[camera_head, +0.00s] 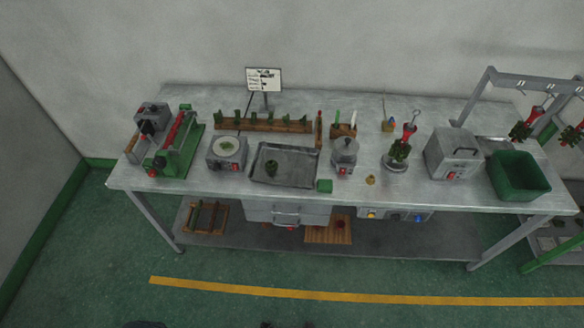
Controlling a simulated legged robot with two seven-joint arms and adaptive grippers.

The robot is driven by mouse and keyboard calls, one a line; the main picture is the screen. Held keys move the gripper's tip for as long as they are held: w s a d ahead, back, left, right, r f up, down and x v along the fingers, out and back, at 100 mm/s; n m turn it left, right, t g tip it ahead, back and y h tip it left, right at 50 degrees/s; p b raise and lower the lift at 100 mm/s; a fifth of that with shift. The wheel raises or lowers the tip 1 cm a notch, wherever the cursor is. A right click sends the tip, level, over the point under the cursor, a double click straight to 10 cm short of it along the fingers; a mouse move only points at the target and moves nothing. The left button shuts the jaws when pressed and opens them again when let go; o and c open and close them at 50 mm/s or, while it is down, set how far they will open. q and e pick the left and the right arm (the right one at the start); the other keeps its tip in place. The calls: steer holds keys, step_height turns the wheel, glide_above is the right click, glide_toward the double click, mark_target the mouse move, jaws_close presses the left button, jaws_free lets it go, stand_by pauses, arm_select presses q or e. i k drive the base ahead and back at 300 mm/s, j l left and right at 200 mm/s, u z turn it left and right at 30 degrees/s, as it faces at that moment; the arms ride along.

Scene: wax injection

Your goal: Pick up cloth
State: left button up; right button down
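A small green folded-looking piece (324,186), which may be the cloth, lies on the metal table (225,188) near its front edge. It is just off the front right corner of a grey tray (285,181). It is too small in the picture to tell for sure that it is cloth. No gripper shows, and nothing is seen touching the green piece.
A dark green lump (272,167) lies in the tray. A grey pot device (345,155) stands right of it, and a round-topped device (227,152) left. A green bin (519,177) and grey box (453,153) stand at right. The floor in front is clear.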

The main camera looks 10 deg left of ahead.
mark_target(326, 186)
steer(key=i+l+u, duration=0.35)
steer(key=l, duration=0.2)
steer(key=i+l+u, duration=0.15)
steer(key=l, duration=0.15)
steer(key=i+l+u, duration=0.15)
steer(key=l, duration=0.2)
